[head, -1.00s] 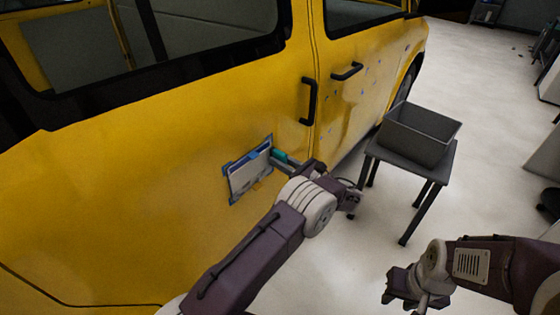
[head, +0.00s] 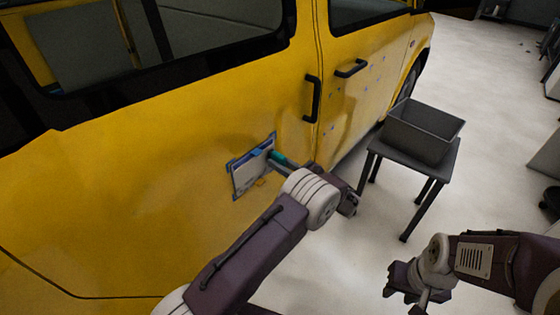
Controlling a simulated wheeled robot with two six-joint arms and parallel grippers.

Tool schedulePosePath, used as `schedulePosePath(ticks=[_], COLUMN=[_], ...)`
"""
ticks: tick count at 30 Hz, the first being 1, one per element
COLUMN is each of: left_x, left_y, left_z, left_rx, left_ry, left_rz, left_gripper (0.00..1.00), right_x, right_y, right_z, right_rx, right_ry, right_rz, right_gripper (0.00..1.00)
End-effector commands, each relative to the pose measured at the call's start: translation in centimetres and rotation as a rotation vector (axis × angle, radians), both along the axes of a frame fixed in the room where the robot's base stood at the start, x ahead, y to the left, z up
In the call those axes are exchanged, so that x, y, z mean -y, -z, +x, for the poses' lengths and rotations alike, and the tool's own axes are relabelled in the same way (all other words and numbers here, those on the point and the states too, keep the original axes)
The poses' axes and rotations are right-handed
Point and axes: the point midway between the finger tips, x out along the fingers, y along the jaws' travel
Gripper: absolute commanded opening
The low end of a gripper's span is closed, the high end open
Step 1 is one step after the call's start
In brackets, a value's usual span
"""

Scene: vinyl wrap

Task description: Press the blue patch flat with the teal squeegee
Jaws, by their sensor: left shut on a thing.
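The blue patch (head: 253,150) is on the yellow van side, left of the black door handle. It is a small tilted panel with blue edges and a pale grey-white face. The teal squeegee (head: 279,157) is at the patch's right edge, only partly visible; I cannot tell whether it touches the patch. My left gripper (head: 291,163) is shut on the squeegee, its fingers mostly hidden behind my forearm. My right gripper (head: 402,282) hangs low at the right, away from the van, its fingers too unclear to read.
The yellow van (head: 120,200) fills the left side, with a black door handle (head: 312,99) right of the patch. A grey bin (head: 424,132) stands on a dark stool (head: 400,153) to the right. The pale floor around it is mostly clear.

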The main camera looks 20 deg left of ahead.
Motion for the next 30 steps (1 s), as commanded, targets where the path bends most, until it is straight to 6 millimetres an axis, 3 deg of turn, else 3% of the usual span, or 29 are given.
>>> schedulePosePath(ticks=[30], left_x=[-1.4], left_y=[-0.2], left_z=[-3.4], left_rx=[-0.004], left_ry=[-0.001], left_rz=[0.002], left_gripper=[0.00], right_x=[0.0], right_y=[-3.0], right_z=[0.0], right_rx=[0.000], right_ry=[0.000], right_rz=[0.000], right_gripper=[0.36])
